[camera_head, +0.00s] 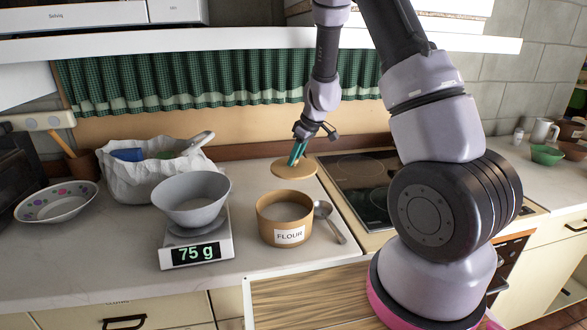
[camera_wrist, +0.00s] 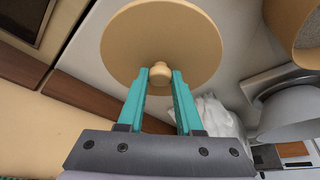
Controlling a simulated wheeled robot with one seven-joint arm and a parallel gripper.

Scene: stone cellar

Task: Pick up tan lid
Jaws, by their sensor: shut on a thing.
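The tan lid (camera_head: 294,169) is a flat round disc at the back of the counter, beside the stove. In the wrist view its disc (camera_wrist: 163,38) fills the upper middle, with a small round knob (camera_wrist: 160,73) at its centre. My gripper (camera_head: 297,153) has teal fingers, and in the wrist view they (camera_wrist: 160,77) are shut on the knob. I cannot tell whether the lid touches the counter or hangs just above it. The tan flour pot (camera_head: 285,219), labelled FLOUR, stands without a lid in front of it.
A scale (camera_head: 197,250) reading 75 g holds a grey bowl (camera_head: 192,196) left of the pot. A spoon (camera_head: 328,219) lies right of the pot. A white bag (camera_head: 140,178) and a patterned bowl (camera_head: 56,202) stand further left. The stove (camera_head: 354,168) is to the right.

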